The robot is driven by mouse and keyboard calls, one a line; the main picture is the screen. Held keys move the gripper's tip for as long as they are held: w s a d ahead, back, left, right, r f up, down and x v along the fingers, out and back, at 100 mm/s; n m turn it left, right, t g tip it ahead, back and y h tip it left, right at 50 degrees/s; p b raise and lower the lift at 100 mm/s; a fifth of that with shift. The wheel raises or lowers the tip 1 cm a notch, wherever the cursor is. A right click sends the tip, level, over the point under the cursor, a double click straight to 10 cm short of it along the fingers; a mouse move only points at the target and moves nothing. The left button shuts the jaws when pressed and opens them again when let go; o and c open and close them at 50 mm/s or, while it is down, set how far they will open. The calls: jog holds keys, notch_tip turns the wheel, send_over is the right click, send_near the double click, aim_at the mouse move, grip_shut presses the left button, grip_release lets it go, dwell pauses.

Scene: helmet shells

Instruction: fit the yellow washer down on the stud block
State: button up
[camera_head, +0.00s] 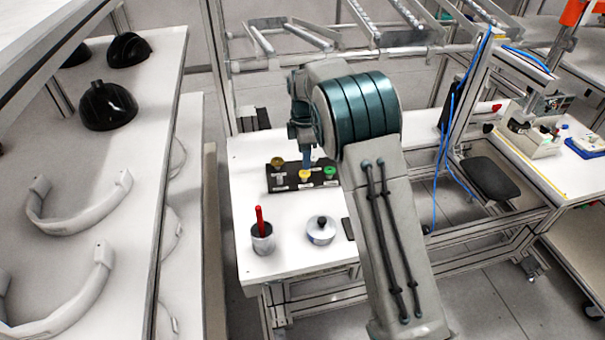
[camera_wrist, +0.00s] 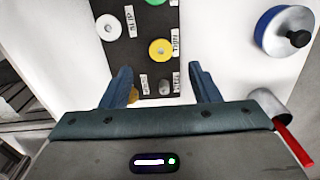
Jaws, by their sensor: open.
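The stud block (camera_head: 318,184) is a flat black board with white labels on the white table; it also shows in the wrist view (camera_wrist: 130,60). The yellow washer (camera_wrist: 161,49) is on the board, around a pale centre, beside a label; it also shows in the head view (camera_head: 305,176) at the near edge. I cannot tell how far down it sits. My gripper (camera_wrist: 162,88) is open and empty above the board, fingers apart, with the yellow washer ahead of the fingertips. In the head view, one blue finger (camera_head: 306,158) shows just behind the washer.
Also on the board are a green piece (camera_head: 330,172), a brass piece (camera_head: 277,162), a white ring (camera_wrist: 109,26) and a bare grey stud (camera_wrist: 165,88). A lidded pot (camera_head: 321,232) and a metal cup (camera_head: 262,240) with a red handle stand nearer.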

aim_at(305, 174)
notch_tip(305, 174, down, 5)
jog(key=shift+s+p, duration=0.15)
jog(key=shift+p, duration=0.45)
jog(key=shift+f, duration=0.2)
jog(key=shift+d+f+b, duration=0.1)
jog(key=shift+f+b, duration=0.15)
jog(key=shift+b, duration=0.05)
jog(key=c, duration=1.1)
